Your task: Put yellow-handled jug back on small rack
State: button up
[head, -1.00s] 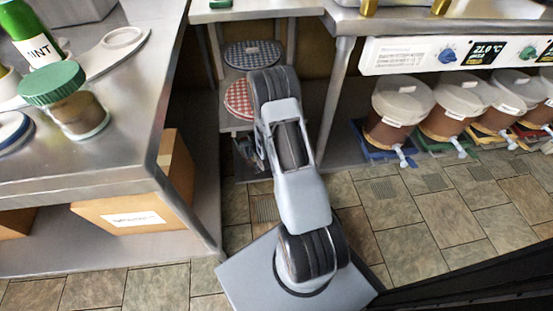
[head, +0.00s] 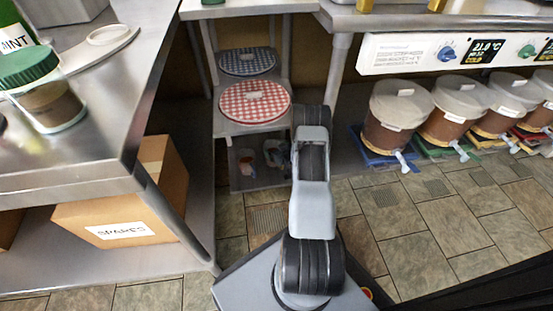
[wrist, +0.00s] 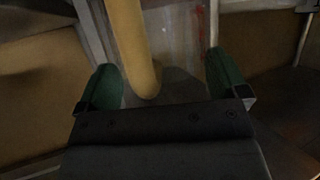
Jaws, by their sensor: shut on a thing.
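In the wrist view, the yellow handle (wrist: 130,45) of the jug stands between the two green fingertips of my gripper (wrist: 165,84). My gripper is shut on the jug's handle. The jug's body cannot be made out in this dark view. In the head view, my arm hides my gripper, and I cannot see the jug. What looks like the small rack (head: 240,130) stands under the counter, left of my arm. It carries a red-checked round mat (head: 255,101) and, behind that, a blue-checked one (head: 247,61). Both look bare.
A steel table (head: 100,165) on the left holds a green-lidded jar (head: 50,105); a cardboard box (head: 120,215) sits beneath. Several lidded brown buckets (head: 395,118) with taps stand on the right. Small unclear items (head: 272,152) lie below the mats. Tiled floor is open at front right.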

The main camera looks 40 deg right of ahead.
jog(key=shift+f+b, duration=0.8)
jog(key=shift+f, duration=1)
jog(key=shift+f, duration=0.25)
jog(key=o, duration=1.2)
jog(key=shift+r, duration=0.15)
